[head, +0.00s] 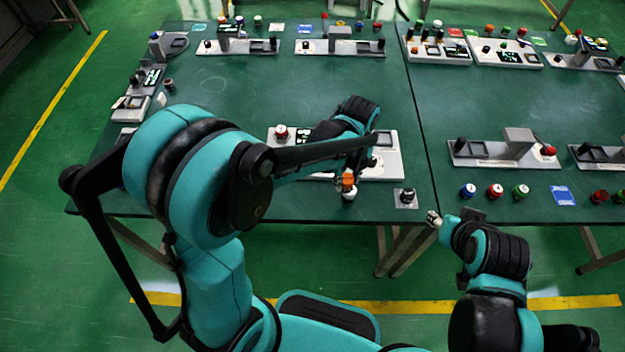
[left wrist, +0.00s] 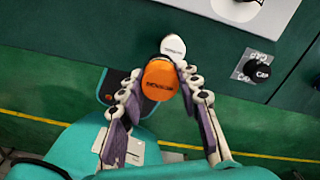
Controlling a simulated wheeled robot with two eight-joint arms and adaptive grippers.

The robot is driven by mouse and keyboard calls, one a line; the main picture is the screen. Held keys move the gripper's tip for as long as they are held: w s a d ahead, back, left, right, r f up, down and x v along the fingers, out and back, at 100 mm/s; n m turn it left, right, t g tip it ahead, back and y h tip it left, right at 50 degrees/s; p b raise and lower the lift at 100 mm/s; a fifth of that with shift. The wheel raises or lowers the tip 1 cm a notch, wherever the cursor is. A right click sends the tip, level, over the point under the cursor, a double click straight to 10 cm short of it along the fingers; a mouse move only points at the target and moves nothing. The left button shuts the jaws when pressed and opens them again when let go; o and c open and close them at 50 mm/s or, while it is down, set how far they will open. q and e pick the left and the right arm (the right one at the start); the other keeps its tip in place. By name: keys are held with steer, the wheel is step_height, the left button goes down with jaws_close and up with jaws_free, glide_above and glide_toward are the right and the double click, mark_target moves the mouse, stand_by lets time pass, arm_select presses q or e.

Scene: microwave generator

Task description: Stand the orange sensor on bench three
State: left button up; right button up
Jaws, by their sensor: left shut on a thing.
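The orange sensor (head: 348,181) is between the fingers of my left gripper (head: 347,174), over the front edge area of the left green bench (head: 232,200). In the left wrist view its round orange top (left wrist: 160,80) has small dark lettering, and the fingers (left wrist: 160,90) close on it from both sides. A white round-topped piece (left wrist: 173,46) is right beside it; whether they touch cannot be told. My right gripper (head: 433,218) is in front of the bench edge, small and partly hidden by its arm. No bench number is readable.
A white-topped panel (head: 386,160) lies just behind the left gripper. A black cap (head: 406,195) on a grey pad is to the right. The right bench (head: 475,110) holds several panels and coloured buttons. Bare green surface lies in the left bench's middle.

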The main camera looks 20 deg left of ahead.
arm_select(q)
steer(key=a+f, duration=0.1)
steer(key=a, duration=0.1)
steer(key=a+f+b, duration=0.1)
steer(key=a+f, duration=0.1)
steer(key=a, duration=0.1)
steer(key=a+f+b, duration=0.1)
steer(key=a, duration=0.1)
steer(key=shift+s+a+f, duration=0.2)
steer(key=shift+s+f, duration=0.05)
steer(key=shift+f, duration=0.05)
step_height(320, 180, down, 4)
steer(key=shift+f+b, duration=0.1)
steer(key=shift+b, duration=0.9)
steer(key=o, duration=0.8)
steer(key=shift+f, duration=0.1)
steer(key=o, duration=0.4)
steer(key=shift+r, duration=0.2)
